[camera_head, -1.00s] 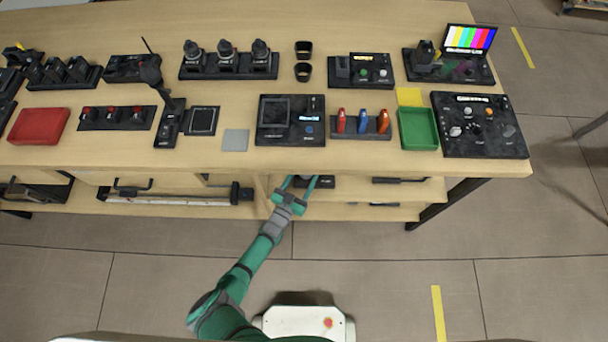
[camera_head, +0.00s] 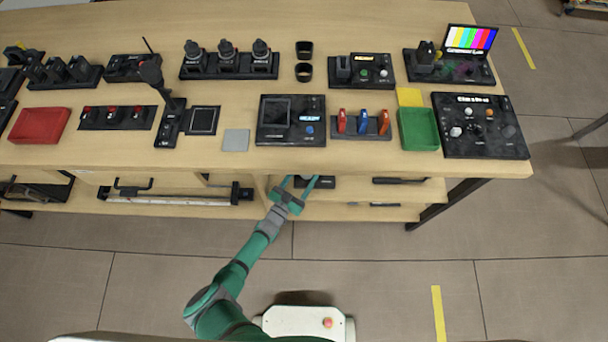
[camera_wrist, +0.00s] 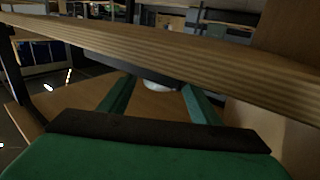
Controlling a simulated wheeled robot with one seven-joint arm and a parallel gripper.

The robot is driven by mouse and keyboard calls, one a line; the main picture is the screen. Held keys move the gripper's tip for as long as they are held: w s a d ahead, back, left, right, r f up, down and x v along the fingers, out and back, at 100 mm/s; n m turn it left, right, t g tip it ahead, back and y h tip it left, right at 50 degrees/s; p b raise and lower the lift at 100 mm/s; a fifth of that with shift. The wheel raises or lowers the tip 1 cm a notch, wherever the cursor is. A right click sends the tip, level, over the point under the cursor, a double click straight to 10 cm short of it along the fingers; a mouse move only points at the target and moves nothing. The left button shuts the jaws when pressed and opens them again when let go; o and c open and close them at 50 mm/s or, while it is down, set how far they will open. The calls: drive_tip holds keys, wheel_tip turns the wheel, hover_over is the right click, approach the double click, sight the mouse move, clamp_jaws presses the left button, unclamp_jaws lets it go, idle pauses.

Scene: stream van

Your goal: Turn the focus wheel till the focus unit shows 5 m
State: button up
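My gripper (camera_head: 300,181) is at the front of the table, below the tabletop edge, reaching into the open bay of the shelf. Its two green fingers stand apart, with nothing seen clamped between them. In the wrist view the gripper (camera_wrist: 158,84) points at a pale rounded thing (camera_wrist: 159,86) under a dark panel; the tabletop edge hides most of it. This may be the focus wheel, but I cannot tell. In the head view a dark unit (camera_head: 320,182) shows partly behind the fingers. Which unit is the focus unit, and its reading, cannot be made out.
The tabletop edge (camera_wrist: 200,65) lies close above the fingers. On the table stand a black unit with a lit display (camera_head: 268,138), a green tray (camera_head: 434,143), a red tray (camera_head: 20,137) and a control panel (camera_head: 510,148).

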drive_tip(key=v, duration=1)
drive_tip(key=shift+s+a, duration=0.2)
drive_tip(key=shift+s, duration=0.15)
drive_tip(key=shift+a, duration=0.1)
idle(0.5)
drive_tip(key=s+a+r+n+y, duration=0.1)
drive_tip(key=s+r+y, duration=0.1)
drive_tip(key=s+r, duration=0.6)
drive_tip(key=s+a+r+y, duration=0.15)
drive_tip(key=s+r, duration=0.25)
drive_tip(key=s, duration=0.8)
drive_tip(key=s+d+r+n+y, duration=0.2)
drive_tip(key=s+d+r, duration=0.1)
drive_tip(key=r, duration=0.6)
drive_tip(key=s+d+r+n+y, duration=0.3)
drive_tip(key=d+r, duration=0.3)
drive_tip(key=r, duration=0.3)
drive_tip(key=shift+s, duration=0.35)
drive_tip(key=shift+d+y, duration=0.1)
drive_tip(key=shift+y, duration=0.15)
